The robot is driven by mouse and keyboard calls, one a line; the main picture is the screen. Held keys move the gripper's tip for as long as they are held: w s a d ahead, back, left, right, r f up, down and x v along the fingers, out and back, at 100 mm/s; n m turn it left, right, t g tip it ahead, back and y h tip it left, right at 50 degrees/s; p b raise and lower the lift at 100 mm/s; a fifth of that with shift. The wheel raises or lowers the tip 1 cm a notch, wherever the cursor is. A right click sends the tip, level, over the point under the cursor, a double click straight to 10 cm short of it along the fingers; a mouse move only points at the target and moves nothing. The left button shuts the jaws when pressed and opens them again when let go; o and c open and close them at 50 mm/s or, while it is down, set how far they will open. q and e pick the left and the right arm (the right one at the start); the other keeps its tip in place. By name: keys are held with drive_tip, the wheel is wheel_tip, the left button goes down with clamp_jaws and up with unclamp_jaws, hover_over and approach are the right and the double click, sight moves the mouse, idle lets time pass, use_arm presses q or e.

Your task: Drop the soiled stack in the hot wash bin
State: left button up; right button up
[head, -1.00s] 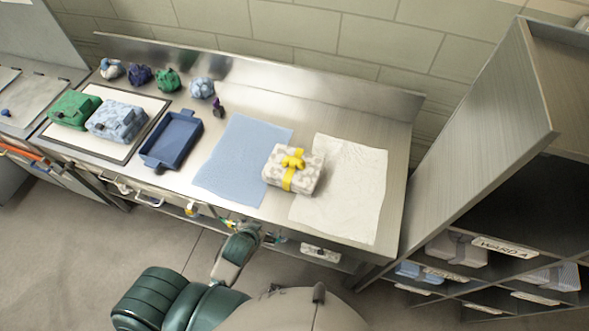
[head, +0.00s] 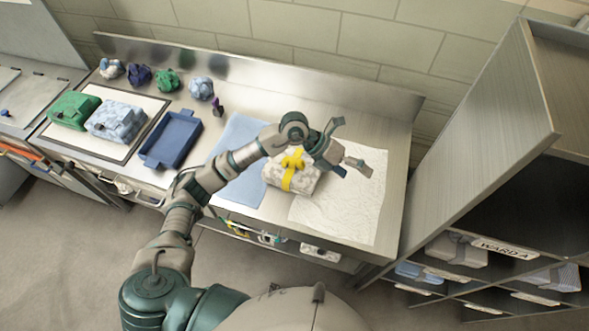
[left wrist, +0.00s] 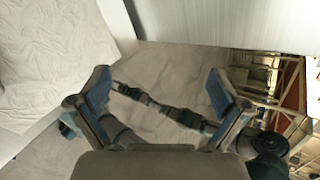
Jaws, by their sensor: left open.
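A beige-and-white patterned bundle (head: 305,182) tied with a yellow band lies on the counter, across the blue sheet (head: 240,135) and the white crumpled sheet (head: 345,215). My left gripper (head: 350,145) is open and empty above the bundle's right end and the white sheet. In the left wrist view its two fingers (left wrist: 158,85) stand wide apart with nothing between them. The white sheet (left wrist: 45,60) shows at that view's upper left. The arm hides part of the blue sheet and the bundle's upper right. No bin marked hot wash can be made out. My right gripper is out of view.
A blue tray (head: 172,140), green bundle (head: 75,110) and light blue bundle (head: 115,122) are at the counter's left. Several small cloth balls (head: 140,76) line the back. A cubby shelf (head: 500,205) with a "WARD A" label (head: 502,247) stands at the right.

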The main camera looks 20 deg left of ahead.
use_arm(q)
drive_tip(key=w+a+f+n+t+y, duration=0.1)
drive_tip(key=w+a+y, duration=0.25)
drive_tip(key=a, duration=0.25)
drive_tip(key=w+a+t+y, duration=0.1)
drive_tip(key=w+a+y, duration=0.1)
drive_tip(key=a+y, duration=0.3)
drive_tip(key=n+y, duration=0.2)
approach(294, 159)
drive_tip(key=f, duration=0.1)
drive_tip(key=f+p, duration=0.1)
drive_tip(key=f, duration=0.1)
drive_tip(key=w+d+f+p, duration=0.1)
drive_tip(key=shift+f, duration=0.35)
drive_tip(key=f+p, duration=0.1)
drive_tip(key=f, duration=0.1)
drive_tip(key=a+f+p, duration=0.1)
drive_tip(key=f, duration=0.2)
drive_tip(key=shift+w, duration=0.1)
drive_tip(key=shift+w+f, duration=0.1)
drive_tip(key=shift+f, duration=0.3)
drive_tip(key=shift+d, duration=0.1)
drive_tip(key=c, duration=1.7)
drive_tip(key=shift+r, duration=0.1)
drive_tip(key=shift+c, duration=0.8)
